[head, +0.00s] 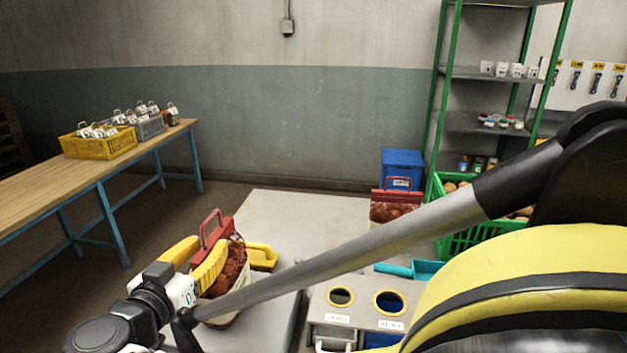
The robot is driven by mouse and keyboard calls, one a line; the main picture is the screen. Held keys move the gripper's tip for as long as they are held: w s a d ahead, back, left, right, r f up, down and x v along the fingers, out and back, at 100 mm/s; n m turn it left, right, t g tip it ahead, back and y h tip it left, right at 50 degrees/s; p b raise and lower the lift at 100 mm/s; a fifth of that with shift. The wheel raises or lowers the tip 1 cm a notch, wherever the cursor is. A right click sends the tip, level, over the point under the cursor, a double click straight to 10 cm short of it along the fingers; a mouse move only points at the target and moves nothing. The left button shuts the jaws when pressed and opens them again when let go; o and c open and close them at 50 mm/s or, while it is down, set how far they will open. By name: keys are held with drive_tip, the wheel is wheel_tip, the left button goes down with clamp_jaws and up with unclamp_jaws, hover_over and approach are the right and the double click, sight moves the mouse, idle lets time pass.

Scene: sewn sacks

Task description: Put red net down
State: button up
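The red net (234,272) is a sack with dark red contents and a red top with a loop handle, left of centre in the head view. My gripper (203,256) has yellow fingers on either side of its red top and appears shut on it. The sack hangs roughly upright. My arm and the near finger hide part of its left side and bottom, so I cannot tell whether it touches the pale platform (290,215). A second red-topped sack (397,209) stands at the platform's far right.
A grey box with two round holes (364,316) stands at the front. A green crate (470,243), blue bin (402,168) and green-framed shelf (475,74) are right. A wooden table (60,185) is left. The platform's middle is clear.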

drive_tip(key=s+r+p, duration=0.1)
drive_tip(key=s, duration=0.8)
drive_tip(key=shift+a+r+p, duration=0.2)
drive_tip(key=shift+a+p, duration=0.15)
drive_tip(key=shift+a, duration=0.05)
